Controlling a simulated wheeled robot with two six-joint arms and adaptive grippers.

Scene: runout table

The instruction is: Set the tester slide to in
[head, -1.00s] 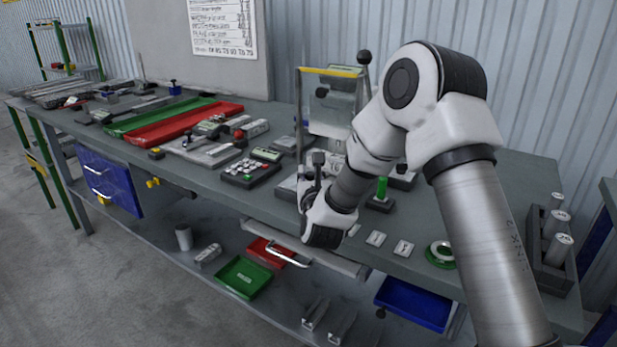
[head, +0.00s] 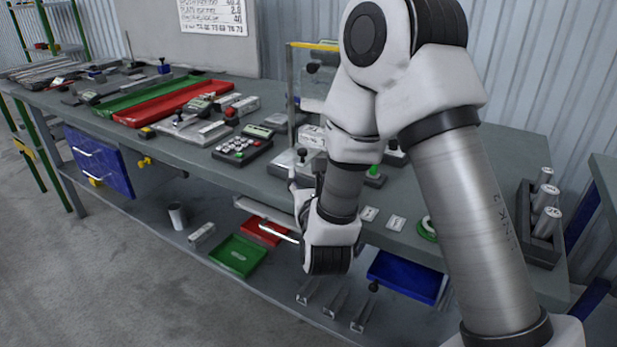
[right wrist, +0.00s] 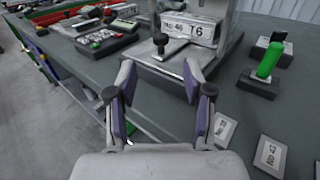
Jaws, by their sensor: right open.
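The tester (head: 292,95) is an upright frame with a yellow top edge near the back of the bench, largely hidden by my right arm. Its slide (right wrist: 172,60) looks like a metal plate with a black knob (right wrist: 160,42); the knob also shows in the head view (head: 301,155). A block labelled T6 (right wrist: 188,28) sits behind the knob. My right gripper (right wrist: 158,82) is open and empty, its fingers in front of the slide and apart from the knob. In the head view the right gripper (head: 297,188) is partly hidden by its own wrist. My left gripper is out of view.
Small label cards (right wrist: 270,153) lie on the bench. A keypad box (head: 242,150) and green and red trays (head: 170,103) are to the left.

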